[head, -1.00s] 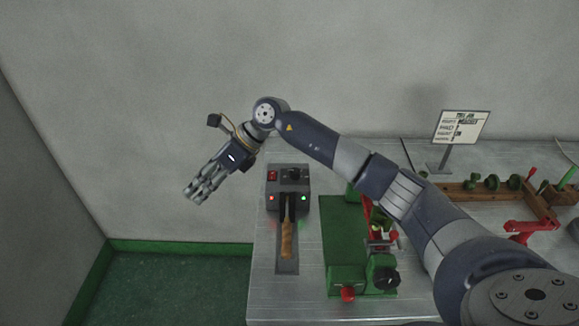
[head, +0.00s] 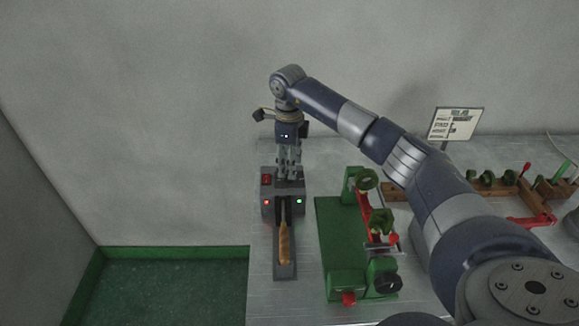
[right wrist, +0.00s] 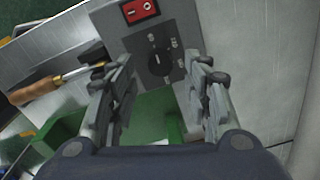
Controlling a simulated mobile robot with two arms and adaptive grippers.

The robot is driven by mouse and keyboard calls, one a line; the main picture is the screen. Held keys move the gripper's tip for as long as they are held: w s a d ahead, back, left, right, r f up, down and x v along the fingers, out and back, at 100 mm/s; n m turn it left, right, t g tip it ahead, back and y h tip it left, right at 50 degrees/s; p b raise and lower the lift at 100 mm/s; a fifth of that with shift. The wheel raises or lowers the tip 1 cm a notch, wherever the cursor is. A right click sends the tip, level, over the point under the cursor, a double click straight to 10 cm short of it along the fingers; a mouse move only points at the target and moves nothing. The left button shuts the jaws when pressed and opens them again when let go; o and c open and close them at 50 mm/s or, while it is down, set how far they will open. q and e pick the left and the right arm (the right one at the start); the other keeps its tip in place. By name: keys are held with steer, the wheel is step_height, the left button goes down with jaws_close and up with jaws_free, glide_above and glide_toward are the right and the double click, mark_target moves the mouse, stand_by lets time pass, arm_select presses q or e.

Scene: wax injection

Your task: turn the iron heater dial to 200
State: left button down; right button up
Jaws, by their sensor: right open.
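The iron heater (head: 268,208) is a grey box at the left end of the metal table, with a red switch, a red light and a green light. Its black dial (right wrist: 159,62) shows in the right wrist view, on a dark plate with small marks too blurred to read. In the head view my gripper covers the dial. My right gripper (head: 288,176) points down just above the heater's top. It is open, with its fingers on either side of the dial in the right wrist view, apparently not touching it. My left gripper is not in view.
A wooden-handled iron (head: 284,243) lies in front of the heater. A green machine (head: 336,235) with a black knob stands to the right. A sign (head: 455,124) and a wooden rack (head: 405,191) stand farther right. The wall is close behind.

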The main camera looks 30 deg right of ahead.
steer(key=shift+f, duration=1.5)
steer(key=shift+c, duration=0.5)
jaws_close()
